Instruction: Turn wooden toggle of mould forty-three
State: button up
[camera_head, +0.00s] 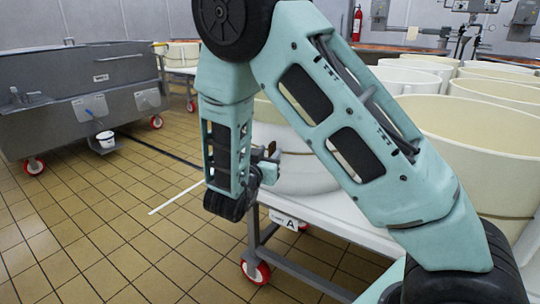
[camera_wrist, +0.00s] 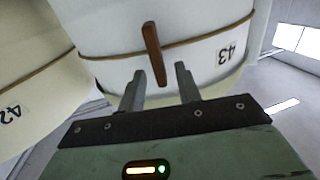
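In the wrist view, mould forty-three (camera_wrist: 200,40) is a white round mould with a dark cord around it and the number 43 on its side. Its wooden toggle (camera_wrist: 153,52) is a brown stick lying across the cord, lengthwise to the mould's height. My gripper (camera_wrist: 158,82) is open, its two grey fingers apart on either side of the toggle's lower end. I cannot tell whether the fingers touch the mould. In the head view, my gripper (camera_head: 268,160) is beside a white mould (camera_head: 300,165), partly hidden by my arm.
Mould 42 (camera_wrist: 35,95) stands close at the left in the wrist view. The moulds stand on a white wheeled table (camera_head: 335,222) marked A.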

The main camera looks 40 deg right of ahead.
jog(key=shift+x, duration=0.85)
grip_shut()
